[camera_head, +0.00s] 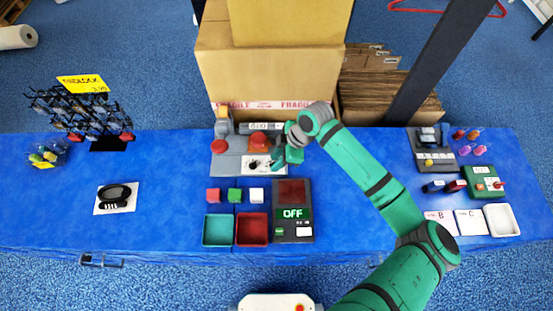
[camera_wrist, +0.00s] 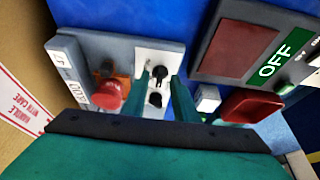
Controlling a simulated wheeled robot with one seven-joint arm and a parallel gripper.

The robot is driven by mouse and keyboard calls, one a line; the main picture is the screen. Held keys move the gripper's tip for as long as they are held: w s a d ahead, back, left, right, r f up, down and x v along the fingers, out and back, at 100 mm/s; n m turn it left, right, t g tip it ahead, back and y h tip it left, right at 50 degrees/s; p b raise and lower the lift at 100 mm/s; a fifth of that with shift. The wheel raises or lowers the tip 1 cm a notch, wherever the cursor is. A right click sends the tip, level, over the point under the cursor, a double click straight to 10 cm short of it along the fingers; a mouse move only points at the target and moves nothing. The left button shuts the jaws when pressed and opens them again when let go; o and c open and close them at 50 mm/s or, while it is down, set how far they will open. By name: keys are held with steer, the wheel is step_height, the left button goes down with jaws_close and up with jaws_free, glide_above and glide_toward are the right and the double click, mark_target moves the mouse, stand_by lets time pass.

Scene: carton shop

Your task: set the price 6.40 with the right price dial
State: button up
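A white panel with two small black dials (camera_head: 257,164) sits on the grey machine on the blue table. In the wrist view the white panel (camera_wrist: 146,55) shows the right dial (camera_wrist: 160,73) farther up and the left dial (camera_wrist: 155,99) below it. My gripper (camera_head: 283,156) is just right of the panel in the head view. In the wrist view my gripper (camera_wrist: 163,76) has its two green fingers apart on either side of the right dial, with gaps visible. Whether the tips reach the dial's height is unclear. The number strip (camera_head: 259,126) is too small to read surely.
A red knob (camera_head: 258,144) stands behind the panel. A dark device reading OFF (camera_head: 292,213) is in front, beside a teal tray (camera_head: 205,231) and a red tray (camera_head: 252,242). Cartons (camera_head: 270,75) rise behind. Small colored blocks (camera_head: 234,195) lie in front of the panel.

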steer(key=shift+f, duration=0.1)
jaws_close()
steer(key=shift+m, duration=0.3)
steer(key=m, duration=0.1)
steer(key=m+t, duration=0.1)
steer(key=m, duration=0.1)
steer(key=m+t, duration=0.1)
steer(key=m, duration=0.1)
steer(key=shift+s+a, duration=0.1)
steer(key=shift+s, duration=0.2)
steer(key=m+t+h, duration=0.1)
steer(key=m, duration=0.2)
steer(key=m+t+h, duration=0.1)
steer(key=m, duration=0.2)
steer(key=shift+s+a, duration=0.1)
steer(key=shift+a, duration=0.05)
stand_by(0.3)
jaws_free()
steer(key=shift+s, duration=0.1)
